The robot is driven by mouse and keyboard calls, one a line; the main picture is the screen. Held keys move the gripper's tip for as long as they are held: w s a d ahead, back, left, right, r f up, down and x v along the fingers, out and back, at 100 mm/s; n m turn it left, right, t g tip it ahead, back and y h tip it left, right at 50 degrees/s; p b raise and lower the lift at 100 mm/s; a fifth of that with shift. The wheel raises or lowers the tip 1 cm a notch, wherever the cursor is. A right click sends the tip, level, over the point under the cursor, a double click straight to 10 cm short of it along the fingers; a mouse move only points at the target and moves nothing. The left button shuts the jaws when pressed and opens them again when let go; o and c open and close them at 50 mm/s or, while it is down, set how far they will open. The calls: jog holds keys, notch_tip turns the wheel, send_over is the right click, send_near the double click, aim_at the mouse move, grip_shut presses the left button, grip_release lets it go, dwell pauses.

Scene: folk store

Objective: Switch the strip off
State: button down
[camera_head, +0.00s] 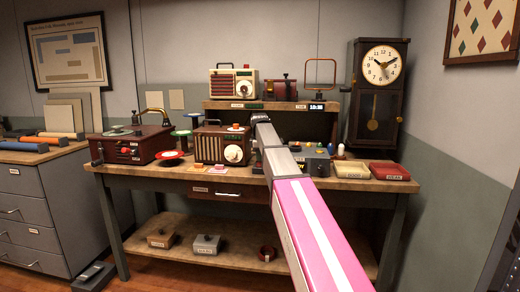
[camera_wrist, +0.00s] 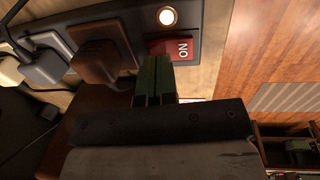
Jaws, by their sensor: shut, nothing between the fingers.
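The dark power strip (camera_wrist: 205,12) crosses the top of the wrist view. Its red rocker switch (camera_wrist: 184,48) carries the word ON, upside down in this view. A round lamp (camera_wrist: 167,16) beside the switch is lit. My gripper (camera_wrist: 157,61) is shut and empty, its green fingertips at the lower left edge of the switch. They overlap the switch in the picture; I cannot tell if they touch it. In the head view my arm reaches over the workbench (camera_head: 150,177), and I cannot make out the strip there.
A brown plug (camera_wrist: 100,62) and a grey plug (camera_wrist: 45,68) sit in the strip, left of my fingers. In the head view a wooden radio (camera_head: 210,149) stands left of my arm. A red box (camera_head: 390,171) and a pendulum clock (camera_head: 377,95) stand to the right.

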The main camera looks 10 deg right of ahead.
aim_at(259, 166)
jog(key=shift+f, duration=0.7)
jog(key=shift+w, duration=0.1)
jog(key=shift+f, duration=0.2)
jog(key=shift+s+a+r, duration=0.15)
jog(key=shift+s, duration=0.6)
jog(key=shift+r, duration=0.1)
jog(key=shift+a+r, duration=0.1)
jog(key=shift+r, duration=0.35)
notch_tip(259, 166, up, 13)
jog(key=s, duration=0.1)
jog(key=shift+s+a, duration=0.2)
jog(key=shift+s, duration=0.1)
